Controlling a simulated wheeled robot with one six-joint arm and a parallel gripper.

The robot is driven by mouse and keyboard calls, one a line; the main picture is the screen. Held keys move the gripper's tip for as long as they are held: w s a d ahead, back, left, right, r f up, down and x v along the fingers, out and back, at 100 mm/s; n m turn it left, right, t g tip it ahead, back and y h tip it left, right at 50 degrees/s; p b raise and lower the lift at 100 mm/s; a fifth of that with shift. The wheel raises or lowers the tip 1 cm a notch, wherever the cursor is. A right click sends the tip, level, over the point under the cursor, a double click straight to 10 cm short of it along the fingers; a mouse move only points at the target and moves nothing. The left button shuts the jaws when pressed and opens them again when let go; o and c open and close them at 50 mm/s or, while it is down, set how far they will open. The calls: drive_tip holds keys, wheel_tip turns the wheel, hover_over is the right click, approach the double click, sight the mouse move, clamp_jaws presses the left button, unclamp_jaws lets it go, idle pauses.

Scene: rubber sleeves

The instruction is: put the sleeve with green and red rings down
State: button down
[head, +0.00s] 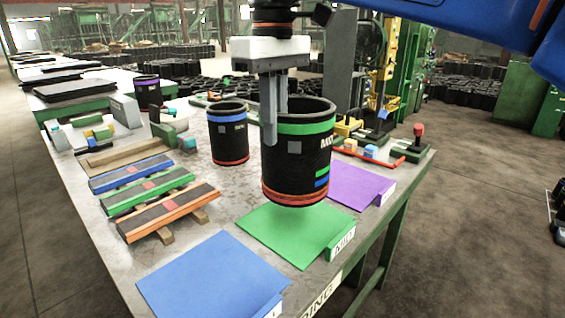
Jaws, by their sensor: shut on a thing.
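The sleeve with green and red rings (297,160) is a black cylinder with a green band near its top and a red-orange ring at its bottom. Small blue and green marks and white lettering show on its right side. My gripper (275,122) points down and is shut on the sleeve's near left wall, one finger outside it. The sleeve is upright and appears held a little above the green mat (290,238). The mat lies at the table's front, with a lettered label block (342,243) at its right corner. The far finger is partly hidden by the sleeve.
A black sleeve with blue and red rings (228,135) stands close behind on the left. A blue mat (210,278) and a purple mat (355,184) flank the green one. Striped strips (168,210) lie at left. A red-handled tool (417,140) stands at the right edge.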

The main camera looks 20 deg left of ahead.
hover_over(275, 203)
drive_tip(key=shift+w+f, duration=0.15)
drive_tip(key=shift+f, duration=1.95)
drive_tip(key=shift+w+f, duration=0.1)
drive_tip(key=shift+f, duration=2.1)
drive_tip(key=c, duration=1.9)
unclamp_jaws()
wheel_tip(275, 203, up, 12)
drive_tip(key=shift+r, duration=0.1)
